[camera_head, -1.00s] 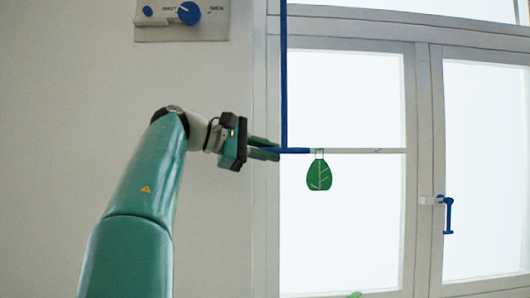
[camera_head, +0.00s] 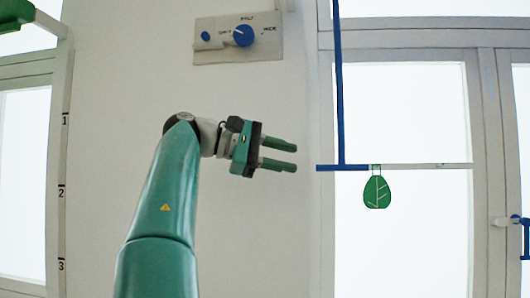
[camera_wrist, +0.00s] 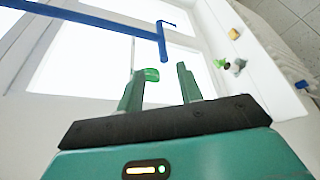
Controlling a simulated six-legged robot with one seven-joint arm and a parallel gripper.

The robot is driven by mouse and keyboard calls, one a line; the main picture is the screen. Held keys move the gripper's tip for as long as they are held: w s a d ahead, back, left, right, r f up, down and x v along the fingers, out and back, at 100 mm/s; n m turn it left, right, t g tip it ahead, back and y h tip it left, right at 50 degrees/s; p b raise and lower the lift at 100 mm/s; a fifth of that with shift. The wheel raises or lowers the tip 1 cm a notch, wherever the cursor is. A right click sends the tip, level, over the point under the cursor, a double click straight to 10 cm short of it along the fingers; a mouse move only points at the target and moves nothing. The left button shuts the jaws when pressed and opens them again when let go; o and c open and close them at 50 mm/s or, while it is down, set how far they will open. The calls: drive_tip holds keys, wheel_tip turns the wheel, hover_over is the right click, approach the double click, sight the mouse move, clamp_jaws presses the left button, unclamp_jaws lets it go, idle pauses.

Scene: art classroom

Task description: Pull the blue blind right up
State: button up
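A blue vertical rod or cord (camera_head: 340,80) runs down in front of the window in the head view. It ends in a short blue crossbar handle (camera_head: 327,167); the same handle shows above my fingers in the wrist view (camera_wrist: 161,42). No blue blind cloth is in view. A green leaf-shaped tag (camera_head: 377,192) hangs from the pale bar to the right of the handle. My gripper (camera_head: 296,157) is open, with nothing between its fingers. It points right, and its tips stop a little left of the handle, apart from it in the picture.
A wall panel (camera_head: 205,55) with a blue knob (camera_head: 243,36) and small lettering is above my gripper. A second window (camera_head: 25,180) stands at the left, its edge marked 1, 2, 3, with a green fitting (camera_head: 15,20) above. A blue window handle (camera_head: 525,235) is at the far right.

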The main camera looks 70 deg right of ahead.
drive_tip(key=shift+v, duration=2.25)
drive_tip(key=w+d+f+n+t+h, duration=0.1)
drive_tip(key=w+d+f+n+t, duration=0.1)
drive_tip(key=w+f+t, duration=0.3)
drive_tip(key=w+d+f+n+t+h, duration=0.1)
drive_tip(key=f+n+t, duration=0.15)
drive_tip(key=f, duration=0.45)
drive_tip(key=w+a+f+n+t+y, duration=0.1)
drive_tip(key=w+a+f+t+y, duration=0.2)
drive_tip(key=w+a+f+t, duration=0.7)
drive_tip(key=w+a+f+y, duration=0.1)
drive_tip(key=a+f+y, duration=0.1)
drive_tip(key=a+f, duration=0.7)
drive_tip(key=w+a+f+y, duration=0.1)
drive_tip(key=a+f+y, duration=0.1)
drive_tip(key=a+f, duration=0.65)
drive_tip(key=s+a+f+y, duration=0.1)
drive_tip(key=s+a+f, duration=0.1)
drive_tip(key=a+f, duration=0.3)
drive_tip(key=s+a+f+t+y, duration=0.1)
drive_tip(key=a+f, duration=0.5)
drive_tip(key=a, duration=0.6)
drive_tip(key=s+y, duration=0.1)
drive_tip(key=s, duration=0.1)
drive_tip(key=shift+s+a, duration=0.25)
drive_tip(key=shift+a, duration=0.1)
